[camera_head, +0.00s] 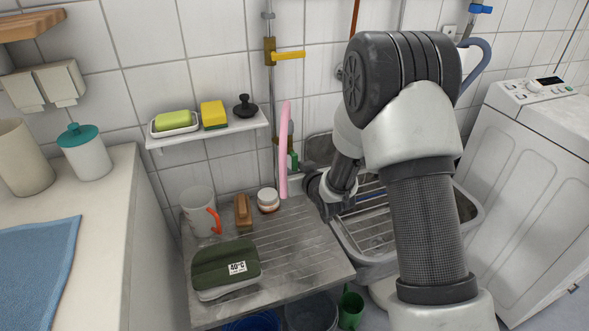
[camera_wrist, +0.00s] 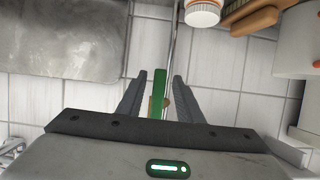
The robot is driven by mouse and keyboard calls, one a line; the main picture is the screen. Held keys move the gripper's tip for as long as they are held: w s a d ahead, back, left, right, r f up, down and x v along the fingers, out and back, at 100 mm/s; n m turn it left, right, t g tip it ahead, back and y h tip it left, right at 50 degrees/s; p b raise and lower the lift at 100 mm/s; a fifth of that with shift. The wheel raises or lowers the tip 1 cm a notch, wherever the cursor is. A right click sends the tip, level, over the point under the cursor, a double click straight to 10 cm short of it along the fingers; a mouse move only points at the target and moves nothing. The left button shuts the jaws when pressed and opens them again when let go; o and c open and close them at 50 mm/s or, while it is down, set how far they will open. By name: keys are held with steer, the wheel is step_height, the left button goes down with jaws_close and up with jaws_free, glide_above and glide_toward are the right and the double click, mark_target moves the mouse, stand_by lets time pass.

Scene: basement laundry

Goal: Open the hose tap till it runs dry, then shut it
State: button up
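A tap with a green lever (camera_head: 293,161) sits low on the wall pipe, behind the drainboard and partly hidden by a long pink strip (camera_head: 283,150). In the wrist view, the green lever (camera_wrist: 160,92) lies between the two dark fingers of my gripper (camera_wrist: 160,78). The fingers are apart, with a gap on each side of the lever. In the head view, my gripper (camera_head: 312,182) is beside the sink, partly hidden by my arm. A yellow-handled tap (camera_head: 289,55) is higher on the same pipe, and a blue-handled tap (camera_head: 480,9) is at upper right. I cannot see water running.
The drainboard (camera_head: 296,236) holds a mug (camera_head: 199,211), a brush (camera_head: 242,212), a small jar (camera_head: 268,199) and a green pouch (camera_head: 222,267). A shelf (camera_head: 208,133) with soap and a sponge is above. The sink (camera_head: 468,212) and washer (camera_head: 530,190) are at right.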

steer(key=p+v, duration=0.5)
steer(key=v, duration=1.2)
steer(key=shift+s+d, duration=0.15)
